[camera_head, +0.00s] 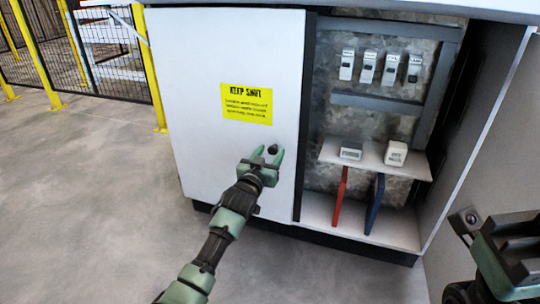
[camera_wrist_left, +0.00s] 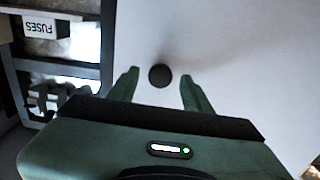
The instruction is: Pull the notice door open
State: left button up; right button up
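The notice door (camera_head: 205,90) is a white panel with a yellow "KEEP SHUT" notice (camera_head: 247,104) on the left side of the cabinet. It stands shut over that side. A small round black knob (camera_head: 273,149) sits on it below the notice. My left gripper (camera_head: 265,155) is at the knob with its fingers apart. In the left wrist view the knob (camera_wrist_left: 160,75) shows between the two green fingertips, with gaps on both sides. My right gripper (camera_head: 515,250) is only partly in view at the lower right; its fingers cannot be read.
The cabinet's right side is open, with several switches (camera_head: 368,67) on the back panel. A shelf (camera_head: 372,160) carries two small boxes, above a red binder (camera_head: 341,197) and a blue binder (camera_head: 375,203). A grey door (camera_head: 490,170) stands open at right. Floor (camera_head: 90,210) at left is clear.

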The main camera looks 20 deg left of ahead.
pick_arm(q)
grip_shut()
dwell(1.3)
